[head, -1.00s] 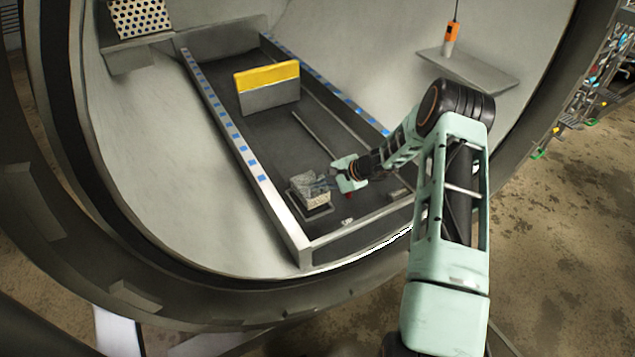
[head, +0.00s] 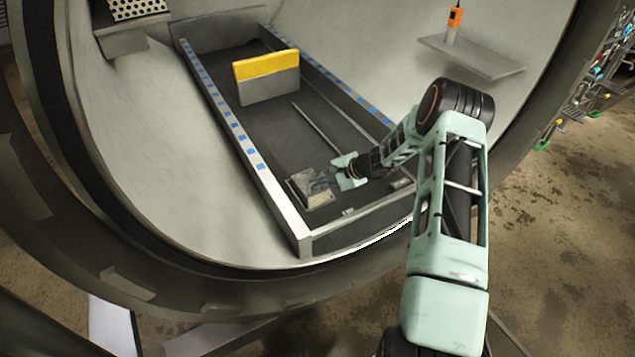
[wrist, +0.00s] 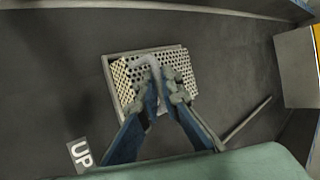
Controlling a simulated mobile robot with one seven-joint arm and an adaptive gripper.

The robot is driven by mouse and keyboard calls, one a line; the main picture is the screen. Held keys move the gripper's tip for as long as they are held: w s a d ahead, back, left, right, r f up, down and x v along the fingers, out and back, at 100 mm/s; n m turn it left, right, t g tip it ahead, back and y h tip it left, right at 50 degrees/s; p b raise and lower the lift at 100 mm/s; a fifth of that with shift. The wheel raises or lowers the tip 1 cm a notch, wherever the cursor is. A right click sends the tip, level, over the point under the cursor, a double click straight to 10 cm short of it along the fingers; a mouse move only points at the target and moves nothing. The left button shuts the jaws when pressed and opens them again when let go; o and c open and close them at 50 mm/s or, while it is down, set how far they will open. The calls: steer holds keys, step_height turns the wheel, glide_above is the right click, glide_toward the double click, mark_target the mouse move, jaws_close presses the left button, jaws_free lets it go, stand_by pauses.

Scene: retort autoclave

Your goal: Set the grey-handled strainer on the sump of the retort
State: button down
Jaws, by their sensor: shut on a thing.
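The strainer (head: 308,187) is a pale perforated piece with a grey handle, low over the retort floor. In the wrist view, its perforated faces (wrist: 128,72) show on both sides of the grey handle (wrist: 147,60). My gripper (wrist: 159,84) is shut on that handle; it also shows in the head view (head: 336,180). The fingers hide part of the strainer and the near rim. I cannot tell whether the strainer bears fully on the sump.
A grey block with a yellow top (head: 266,68) stands farther in. A thin rod (head: 318,129) lies on the dark floor between two side rails (head: 237,130). An "UP" label (wrist: 81,153) is near the sump. An orange device (head: 455,17) is at the right shelf (head: 470,56).

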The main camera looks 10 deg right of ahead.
stand_by(0.4)
steer(key=c, duration=2)
jaws_free()
steer(key=shift+c, duration=0.2)
